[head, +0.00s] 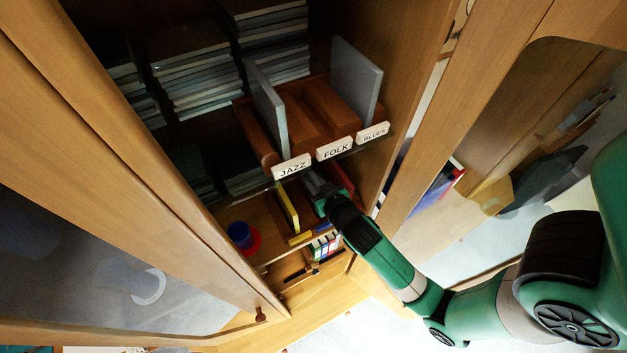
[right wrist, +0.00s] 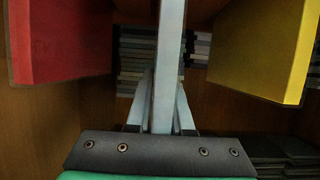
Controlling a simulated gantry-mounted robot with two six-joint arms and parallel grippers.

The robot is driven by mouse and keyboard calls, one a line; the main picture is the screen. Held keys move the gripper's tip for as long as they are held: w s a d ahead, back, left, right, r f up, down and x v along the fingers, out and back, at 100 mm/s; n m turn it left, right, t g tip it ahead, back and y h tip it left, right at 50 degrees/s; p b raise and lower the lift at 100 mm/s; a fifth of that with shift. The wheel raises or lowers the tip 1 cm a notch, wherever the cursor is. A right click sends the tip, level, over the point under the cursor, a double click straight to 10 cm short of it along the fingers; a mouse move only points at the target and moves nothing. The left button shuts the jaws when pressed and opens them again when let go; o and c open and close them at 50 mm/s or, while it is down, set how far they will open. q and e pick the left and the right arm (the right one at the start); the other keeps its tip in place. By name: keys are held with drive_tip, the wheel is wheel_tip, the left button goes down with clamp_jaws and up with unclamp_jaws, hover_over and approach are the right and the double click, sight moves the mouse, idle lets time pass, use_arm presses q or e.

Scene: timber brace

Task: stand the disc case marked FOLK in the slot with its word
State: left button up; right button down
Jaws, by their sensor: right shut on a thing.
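A wooden rack (head: 262,135) on the upper shelf has slots labelled JAZZ (head: 292,167), FOLK (head: 335,149) and BLUES (head: 373,134). Grey cases stand at the JAZZ side (head: 270,108) and the BLUES side (head: 357,80); the FOLK slot between them looks empty. My right gripper (head: 320,188) is at the lower shelf, below the rack. In the right wrist view it is shut (right wrist: 162,105) on the edge of a pale blue-grey case (right wrist: 170,50), which stands upright. No word on this case can be read. My left gripper is not in view.
A blue cup (head: 240,236) stands farther left. Stacked cases (head: 195,70) fill the upper shelf's back.

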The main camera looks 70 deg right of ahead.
drive_tip(key=shift+f+b, duration=0.9)
drive_tip(key=shift+f, duration=0.45)
drive_tip(key=c, duration=0.7)
unclamp_jaws()
drive_tip(key=shift+s+a, duration=0.15)
drive_tip(key=v, duration=0.4)
drive_tip(key=shift+s+a+r, duration=0.1)
drive_tip(key=shift+r, duration=0.05)
drive_tip(key=p+v, duration=0.3)
drive_tip(key=v, duration=0.4)
drive_tip(key=shift+s+p, duration=0.1)
drive_tip(key=shift+p, duration=0.25)
